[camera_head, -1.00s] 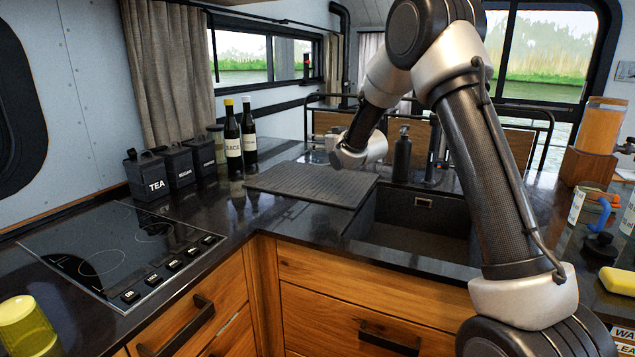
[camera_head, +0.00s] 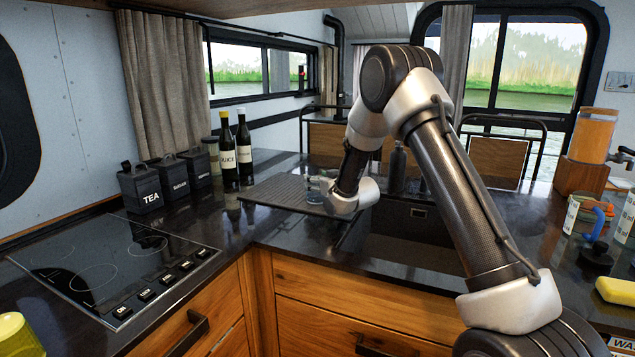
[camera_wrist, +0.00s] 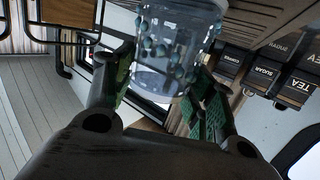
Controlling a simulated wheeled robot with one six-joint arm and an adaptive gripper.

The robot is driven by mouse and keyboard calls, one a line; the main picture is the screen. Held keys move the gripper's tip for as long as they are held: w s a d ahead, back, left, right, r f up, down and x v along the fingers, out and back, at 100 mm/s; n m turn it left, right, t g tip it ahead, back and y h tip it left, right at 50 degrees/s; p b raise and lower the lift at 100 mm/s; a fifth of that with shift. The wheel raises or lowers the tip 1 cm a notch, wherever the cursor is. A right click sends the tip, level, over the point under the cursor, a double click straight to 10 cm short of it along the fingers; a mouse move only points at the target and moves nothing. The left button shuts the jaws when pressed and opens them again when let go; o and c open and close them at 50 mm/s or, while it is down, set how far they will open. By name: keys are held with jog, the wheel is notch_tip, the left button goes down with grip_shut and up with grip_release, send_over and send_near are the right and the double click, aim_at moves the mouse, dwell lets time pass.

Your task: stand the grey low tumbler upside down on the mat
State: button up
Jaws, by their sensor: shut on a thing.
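The tumbler (camera_wrist: 178,45) is clear with grey-blue dots, and it shows large in the wrist view. My gripper (camera_wrist: 165,95) is shut on it, with a green-padded finger on each side. In the head view the tumbler (camera_head: 316,190) is small and partly hidden by my gripper (camera_head: 332,188). It is over the right part of the dark ribbed mat (camera_head: 272,193). I cannot tell whether it touches the mat, nor which way its mouth faces.
The sink (camera_head: 405,232) lies just right of the mat. Two dark bottles (camera_head: 236,155) and black canisters (camera_head: 140,188) stand to its left and behind. A soap dispenser (camera_head: 397,168) stands behind the sink. The left part of the mat is bare.

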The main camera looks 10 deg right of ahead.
jog(key=o, duration=1.2)
jog(key=shift+s+r, duration=0.1)
jog(key=shift+s, duration=0.05)
jog(key=v, duration=1.1)
jog(key=shift+s+d+r, duration=0.15)
jog(key=shift+s+d, duration=0.05)
jog(key=shift+s, duration=0.15)
jog(key=s+d+r+m+g+h, duration=0.1)
jog(key=s+d+r+g+h, duration=0.15)
jog(key=s, duration=0.35)
jog(key=s+d+r+g+h, duration=0.1)
jog(key=s+d+r, duration=0.3)
jog(key=s, duration=0.1)
jog(key=s+d+r+m+g+h, duration=0.1)
jog(key=s+d+r+g, duration=0.15)
jog(key=s, duration=0.35)
jog(key=s+g, duration=0.1)
jog(key=s, duration=0.8)
jog(key=s+d+m+g, duration=0.1)
jog(key=s+g, duration=0.1)
jog(key=s, duration=0.7)
jog(key=s+g, duration=0.2)
jog(key=s, duration=0.8)
jog(key=shift+d+r+m+h, duration=0.15)
jog(key=shift+d+m+h, duration=0.15)
jog(key=shift+d, duration=0.1)
